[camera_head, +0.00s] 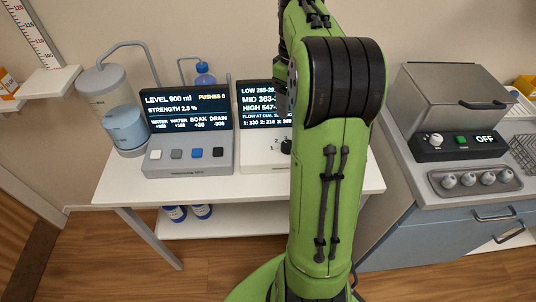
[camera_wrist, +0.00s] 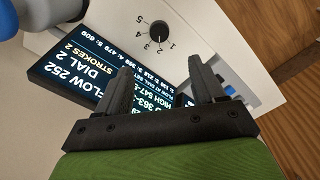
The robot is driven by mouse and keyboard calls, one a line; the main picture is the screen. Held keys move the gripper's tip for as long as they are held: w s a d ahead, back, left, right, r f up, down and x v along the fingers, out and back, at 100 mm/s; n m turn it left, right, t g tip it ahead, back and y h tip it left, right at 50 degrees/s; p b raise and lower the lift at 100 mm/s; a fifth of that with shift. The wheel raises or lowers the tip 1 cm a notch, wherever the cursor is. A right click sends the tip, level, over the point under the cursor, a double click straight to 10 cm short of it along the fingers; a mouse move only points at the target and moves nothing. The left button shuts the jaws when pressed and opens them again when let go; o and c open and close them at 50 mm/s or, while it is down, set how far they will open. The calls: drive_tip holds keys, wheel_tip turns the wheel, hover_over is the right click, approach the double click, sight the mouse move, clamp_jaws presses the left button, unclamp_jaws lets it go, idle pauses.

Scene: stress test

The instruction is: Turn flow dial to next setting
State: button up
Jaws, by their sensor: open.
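The flow dial (camera_wrist: 159,33) is a small black knob on a white panel, with the numbers 1 to 5 printed around it. In the head view the dial (camera_head: 286,146) shows only in part beside my green arm. The dark screen (camera_wrist: 85,72) of its unit reads FLOW 252, DIAL 2, STROKES 2 in the wrist view. I cannot make out the knob's pointer clearly. My gripper (camera_wrist: 161,62) is open and empty, its two fingers apart. The dial appears beyond the fingertips and between them, not touched. In the head view my arm hides the gripper.
Left of the dial unit stands a control box (camera_head: 188,153) with a LEVEL 900 ml screen and several buttons. On the right are a grey lidded machine (camera_head: 456,98) reading OFF and a tray of round items (camera_head: 474,181). The table's front edge (camera_head: 262,191) is bare.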

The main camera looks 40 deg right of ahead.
sight(288, 144)
wheel_tip(288, 144, down, 15)
drive_tip(key=b, duration=0.6)
drive_tip(key=shift+d, duration=0.1)
drive_tip(key=c, duration=1)
drive_tip(key=shift+c, duration=0.2)
